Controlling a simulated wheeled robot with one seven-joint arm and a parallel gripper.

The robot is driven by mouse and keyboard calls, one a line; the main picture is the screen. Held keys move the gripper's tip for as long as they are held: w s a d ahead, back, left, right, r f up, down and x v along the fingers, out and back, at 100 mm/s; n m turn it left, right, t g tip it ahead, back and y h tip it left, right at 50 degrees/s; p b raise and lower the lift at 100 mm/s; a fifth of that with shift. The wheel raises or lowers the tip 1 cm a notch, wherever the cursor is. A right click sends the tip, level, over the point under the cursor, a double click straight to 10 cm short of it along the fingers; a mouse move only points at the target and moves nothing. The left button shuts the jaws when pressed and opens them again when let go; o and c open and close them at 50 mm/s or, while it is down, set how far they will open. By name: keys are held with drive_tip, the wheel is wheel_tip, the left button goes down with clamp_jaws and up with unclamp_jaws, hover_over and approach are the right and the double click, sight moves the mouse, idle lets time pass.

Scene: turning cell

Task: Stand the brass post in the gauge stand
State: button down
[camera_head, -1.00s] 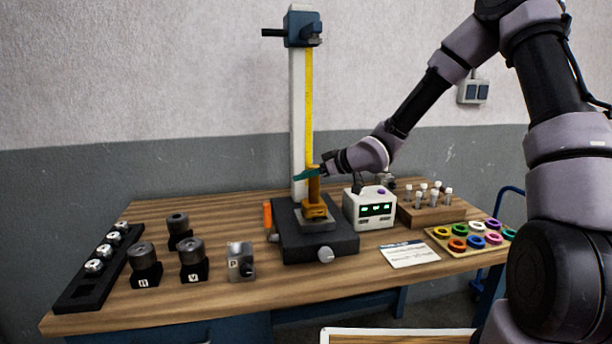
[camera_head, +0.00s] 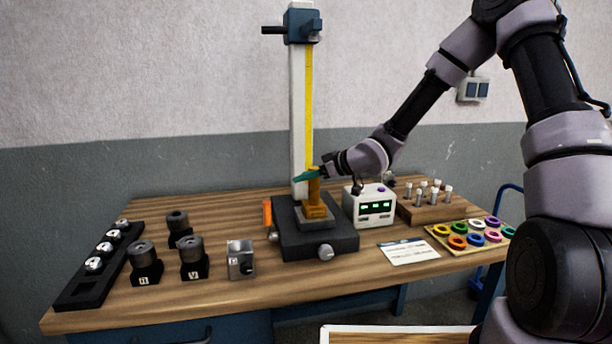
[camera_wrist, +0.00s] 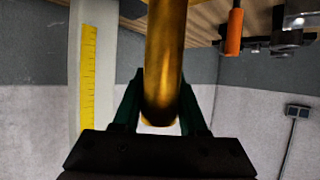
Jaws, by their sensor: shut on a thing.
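The brass post (camera_head: 314,188) stands upright over the base of the gauge stand (camera_head: 318,241). Its wider foot (camera_head: 316,211) is at the small raised block on that base; I cannot tell whether it is fully seated. My gripper (camera_head: 310,174) is shut on the upper part of the post, coming in from the right. In the wrist view the dark green fingers (camera_wrist: 160,105) lie on both sides of the post (camera_wrist: 165,50), which fills the middle. The stand's white column (camera_head: 298,120) with a yellow scale rises just behind the post.
A white display box (camera_head: 370,207) and a wooden block with several pins (camera_head: 430,208) stand right of the stand. A tray of coloured rings (camera_head: 470,236) lies further right. Dark holders (camera_head: 193,258) and a black rack (camera_head: 92,278) are at the left. An orange-handled tool (camera_head: 267,214) is beside the stand.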

drive_tip(key=shift+f, duration=0.9)
idle(0.4)
drive_tip(key=c, duration=0.5)
unclamp_jaws()
drive_tip(key=shift+o, duration=0.7)
drive_tip(key=shift+d+f, duration=0.1)
drive_tip(key=shift+f, duration=0.05)
drive_tip(key=v, duration=1)
drive_tip(key=shift+s+d+r, duration=0.15)
drive_tip(key=shift+d+r, duration=0.1)
